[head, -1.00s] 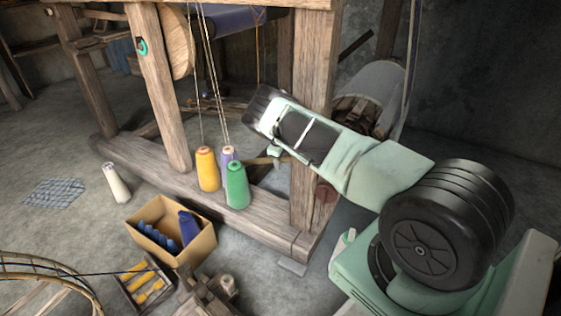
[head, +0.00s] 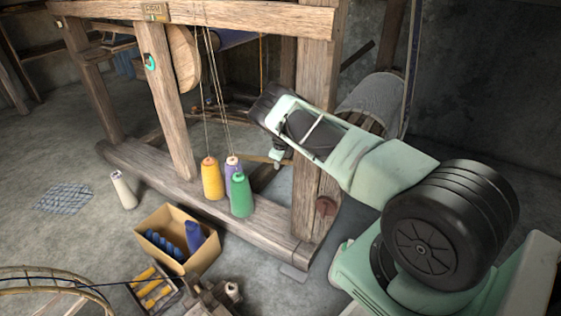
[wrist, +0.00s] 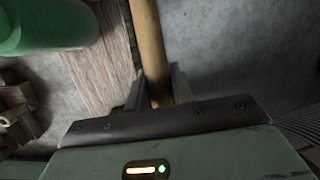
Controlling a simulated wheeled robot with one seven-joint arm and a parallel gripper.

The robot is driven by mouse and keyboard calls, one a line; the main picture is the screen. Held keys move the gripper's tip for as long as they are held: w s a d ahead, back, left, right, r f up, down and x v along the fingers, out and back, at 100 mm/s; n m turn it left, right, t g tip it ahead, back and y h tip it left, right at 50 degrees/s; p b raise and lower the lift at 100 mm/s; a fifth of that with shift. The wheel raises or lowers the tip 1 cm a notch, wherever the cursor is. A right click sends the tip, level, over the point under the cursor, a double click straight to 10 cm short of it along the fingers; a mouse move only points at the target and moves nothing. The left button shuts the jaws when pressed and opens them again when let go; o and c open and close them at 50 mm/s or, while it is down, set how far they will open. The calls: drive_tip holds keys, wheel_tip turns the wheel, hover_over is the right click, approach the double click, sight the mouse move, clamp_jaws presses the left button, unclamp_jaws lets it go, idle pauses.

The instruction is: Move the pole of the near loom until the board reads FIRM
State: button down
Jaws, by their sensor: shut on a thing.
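The near loom (head: 240,13) is a heavy wooden frame. Its small board (head: 155,11) is on the top beam; its tiny lettering appears to read FIRM. The light wooden pole (head: 252,158) shows low behind the thread cones. In the wrist view the pole (wrist: 148,45) runs down between my fingers. My gripper (wrist: 158,88) is shut on the pole. In the head view my gripper (head: 279,157) hangs left of the loom's right post, partly hidden by my wrist.
Yellow (head: 211,180), purple and green (head: 241,197) thread cones stand on the loom's base beam, close to my gripper. A cardboard box (head: 170,258) with blue items, a small tray (head: 152,290) and a white cone (head: 123,190) are on the floor. The floor at left is mostly clear.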

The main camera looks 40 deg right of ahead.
drive_tip(key=c, duration=1.2)
unclamp_jaws()
drive_tip(key=p+v, duration=0.6)
drive_tip(key=v, duration=1.1)
drive_tip(key=shift+r, duration=0.2)
